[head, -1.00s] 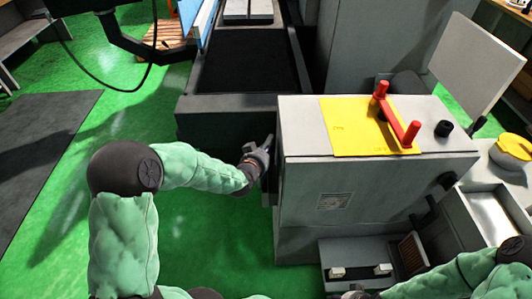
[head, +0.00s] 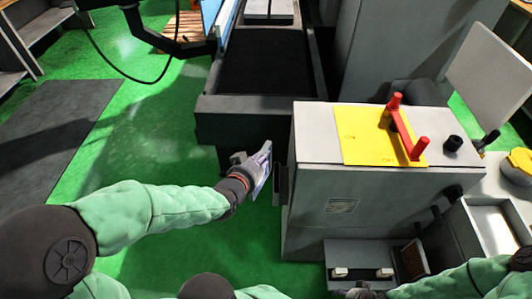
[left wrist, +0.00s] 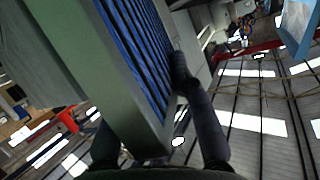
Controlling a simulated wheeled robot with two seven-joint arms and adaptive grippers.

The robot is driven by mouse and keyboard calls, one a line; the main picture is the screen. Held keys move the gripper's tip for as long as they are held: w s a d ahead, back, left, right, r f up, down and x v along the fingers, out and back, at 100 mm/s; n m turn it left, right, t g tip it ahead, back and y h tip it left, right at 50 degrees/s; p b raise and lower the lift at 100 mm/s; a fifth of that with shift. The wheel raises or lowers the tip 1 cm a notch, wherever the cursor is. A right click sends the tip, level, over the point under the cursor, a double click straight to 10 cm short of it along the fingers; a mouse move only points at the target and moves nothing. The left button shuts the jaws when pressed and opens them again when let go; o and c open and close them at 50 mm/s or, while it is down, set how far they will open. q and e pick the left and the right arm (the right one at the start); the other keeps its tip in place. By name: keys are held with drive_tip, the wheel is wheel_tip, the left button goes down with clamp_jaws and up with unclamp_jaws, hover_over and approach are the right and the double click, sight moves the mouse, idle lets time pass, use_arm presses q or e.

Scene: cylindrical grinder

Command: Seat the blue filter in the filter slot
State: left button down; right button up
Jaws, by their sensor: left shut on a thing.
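My left gripper (head: 255,166) is shut on the blue filter (head: 264,167), left of the grinder cabinet's left side. In the head view the filter shows as a thin, nearly edge-on panel, apart from the cabinet. In the left wrist view the filter (left wrist: 150,40) is large, with blue pleats in a grey-green frame, and a dark finger lies along its right side. A dark bracket-like part (head: 280,185) on the cabinet's left side may be the filter slot; its inside is hidden. My right gripper (head: 362,293) is partly cut off at the bottom edge.
The grey cabinet (head: 330,225) bears a yellow plate (head: 362,135) with a red handle (head: 405,135). The dark machine bed (head: 265,60) stands behind. Open green floor (head: 165,150) lies left of my left gripper. A small tray with white blocks (head: 340,272) is low in front.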

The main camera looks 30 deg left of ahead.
use_arm(q)
drive_tip(key=shift+w+a+r+p, duration=0.1)
drive_tip(key=shift+w+r+p, duration=0.25)
drive_tip(key=shift+w+p, duration=0.1)
drive_tip(key=w+f+n+g+y+p, duration=0.1)
drive_tip(key=w+f+n+y+p, duration=0.1)
drive_tip(key=w, duration=0.4)
drive_tip(key=w+a+f+n+y+p, duration=0.1)
drive_tip(key=w+f+n+y+p, duration=0.1)
drive_tip(key=w+f+y+p, duration=0.1)
drive_tip(key=w+f+p, duration=0.1)
drive_tip(key=w+p, duration=0.1)
drive_tip(key=w, duration=0.1)
drive_tip(key=shift+w+a+f+n+g, duration=0.15)
drive_tip(key=shift+w+f+n+g, duration=0.15)
drive_tip(key=shift+w+g, duration=0.1)
drive_tip(key=shift+f, duration=0.1)
